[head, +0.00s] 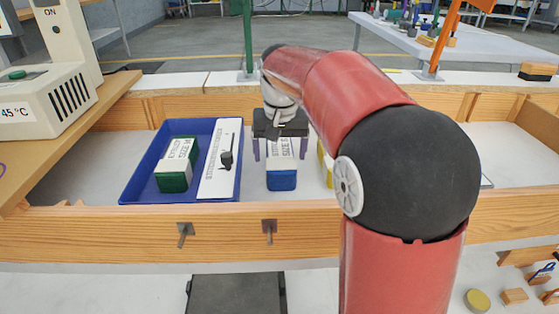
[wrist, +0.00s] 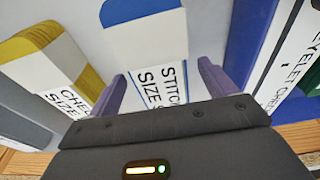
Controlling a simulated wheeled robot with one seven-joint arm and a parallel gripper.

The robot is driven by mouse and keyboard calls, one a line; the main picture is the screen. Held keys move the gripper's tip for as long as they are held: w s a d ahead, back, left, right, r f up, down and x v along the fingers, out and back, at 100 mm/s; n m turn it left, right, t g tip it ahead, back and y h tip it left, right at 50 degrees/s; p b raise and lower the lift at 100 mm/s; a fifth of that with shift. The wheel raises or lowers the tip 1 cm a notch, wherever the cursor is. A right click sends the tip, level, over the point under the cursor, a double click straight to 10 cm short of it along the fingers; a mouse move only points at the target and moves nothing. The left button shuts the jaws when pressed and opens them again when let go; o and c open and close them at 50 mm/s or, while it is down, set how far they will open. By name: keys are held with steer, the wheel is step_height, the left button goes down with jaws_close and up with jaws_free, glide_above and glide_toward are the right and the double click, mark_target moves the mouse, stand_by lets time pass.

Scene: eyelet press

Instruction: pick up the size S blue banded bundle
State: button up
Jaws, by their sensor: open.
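The blue banded bundle (head: 282,179) lies on the pale floor of the wooden-walled bay, to the right of the blue tray. It has a blue end and a white band printed "STITC… SIZE…"; the size letter is hard to read. It also shows in the wrist view (wrist: 144,36). My gripper (head: 279,149) is open above the bundle's far part, with one purple finger on each side of it. In the wrist view my gripper's fingers (wrist: 163,72) flank the white band, with gaps visible. The far end of the bundle is hidden under my gripper.
The blue tray (head: 127,187) holds a green bundle (head: 174,177) and a white card (head: 220,165) with a dark part on it. A yellow bundle (wrist: 62,60) lies close on the other side, mostly behind my arm in the head view. A wooden rail (head: 130,230) runs in front.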

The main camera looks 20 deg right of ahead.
step_height(320, 180, down, 2)
steer(key=shift+w, duration=0.15)
steer(key=shift+c, duration=0.2)
steer(key=shift+r, duration=0.1)
steer(key=c, duration=1.2)
